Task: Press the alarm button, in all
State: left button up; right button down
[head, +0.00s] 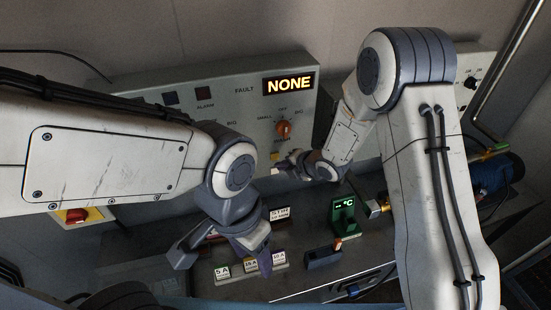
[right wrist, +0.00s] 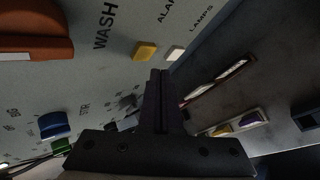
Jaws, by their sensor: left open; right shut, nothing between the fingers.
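The control box (head: 230,118) faces me in the head view, with a lit display (head: 290,84) reading NONE. In the right wrist view a yellow button (right wrist: 145,51) sits in line with a label starting ALAR, cut off at the frame edge. A white button (right wrist: 175,53) beside it lines up with the LAMPS label. My right gripper (right wrist: 158,76) is shut and empty, its tips just short of the two buttons in the picture; I cannot tell whether they touch. It also shows at the box's lower right in the head view (head: 280,169). My left gripper (head: 218,254) is open and empty above the bench.
An orange knob (head: 284,129) is on the box above my right gripper. A green °C display (head: 343,213) and a dark block (head: 323,256) stand on the bench. A red knob on yellow (head: 75,215) is at left.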

jog(key=s+b, duration=0.1)
jog(key=s, duration=0.1)
jog(key=s+d, duration=0.1)
jog(key=shift+s+d+b, duration=0.1)
jog(key=shift+s+b, duration=0.25)
jog(key=shift+s, duration=0.05)
dwell(0.5)
jog(key=s+d+r+m+g+h+b, duration=0.1)
jog(key=s+r+m+g, duration=0.1)
jog(key=s+m, duration=0.5)
jog(key=s+d+r+m+g+h+b, duration=0.1)
jog(key=s+r+m+g+h, duration=0.1)
jog(key=s+m, duration=0.5)
jog(key=s+d+r+m+g+h+b, duration=0.1)
jog(key=s+m, duration=0.6)
jog(key=s, duration=0.9)
notch_tip(320, 180, up, 3)
jog(key=shift+d+f+g+h+b, duration=0.1)
jog(key=shift+d+g+h+b, duration=0.15)
jog(key=shift+g+h+b, duration=0.65)
jog(key=shift+s+g+p, duration=0.1)
jog(key=shift+g+p, duration=0.2)
jog(key=shift+p, duration=0.15)
